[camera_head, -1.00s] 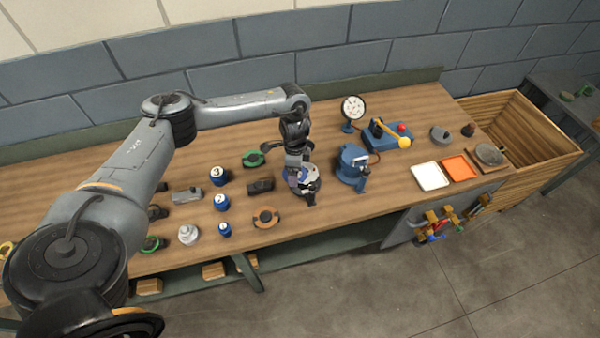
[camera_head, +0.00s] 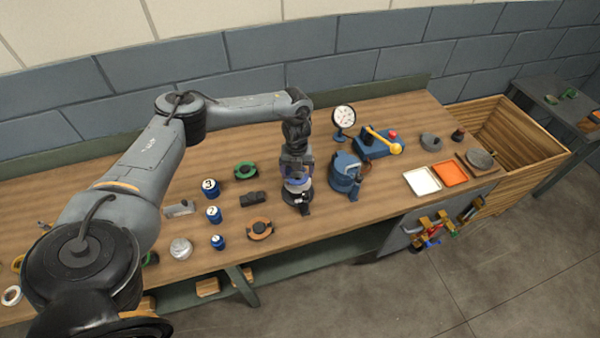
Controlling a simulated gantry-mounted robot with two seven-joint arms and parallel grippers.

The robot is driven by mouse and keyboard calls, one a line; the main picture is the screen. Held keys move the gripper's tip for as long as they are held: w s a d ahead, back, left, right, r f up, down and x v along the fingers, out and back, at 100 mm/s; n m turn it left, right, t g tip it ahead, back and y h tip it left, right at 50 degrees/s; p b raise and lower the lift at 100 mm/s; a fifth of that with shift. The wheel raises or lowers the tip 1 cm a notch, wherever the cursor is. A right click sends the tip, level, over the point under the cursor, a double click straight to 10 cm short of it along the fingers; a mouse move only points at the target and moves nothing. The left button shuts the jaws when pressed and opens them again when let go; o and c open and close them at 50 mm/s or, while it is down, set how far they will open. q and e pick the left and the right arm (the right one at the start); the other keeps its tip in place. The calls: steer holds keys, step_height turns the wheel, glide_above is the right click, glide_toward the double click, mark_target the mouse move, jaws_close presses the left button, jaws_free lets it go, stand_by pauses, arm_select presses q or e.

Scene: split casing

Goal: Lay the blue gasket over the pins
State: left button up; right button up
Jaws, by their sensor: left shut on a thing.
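My left gripper (camera_head: 296,170) points down over the casing half (camera_head: 299,198), a dark and silvery part standing on the workbench left of the blue vise. The gripper is shut on a small blue-violet piece, seemingly the blue gasket (camera_head: 295,181), just above or touching the top of the casing; I cannot tell which. The gripper covers most of the gasket's outline. The pins are too small or hidden to make out. My right gripper is not in view.
The blue vise (camera_head: 345,175) stands close on the right.

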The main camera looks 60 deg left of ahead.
arm_select(q)
steer(key=shift+w+m, duration=0.1)
steer(key=shift+m, duration=0.2)
stand_by(0.6)
steer(key=shift+f, duration=0.15)
stand_by(0.4)
steer(key=shift+f, duration=0.35)
steer(key=shift+f+b, duration=0.75)
steer(key=shift+f, duration=0.65)
steer(key=shift+p, duration=0.45)
stand_by(0.3)
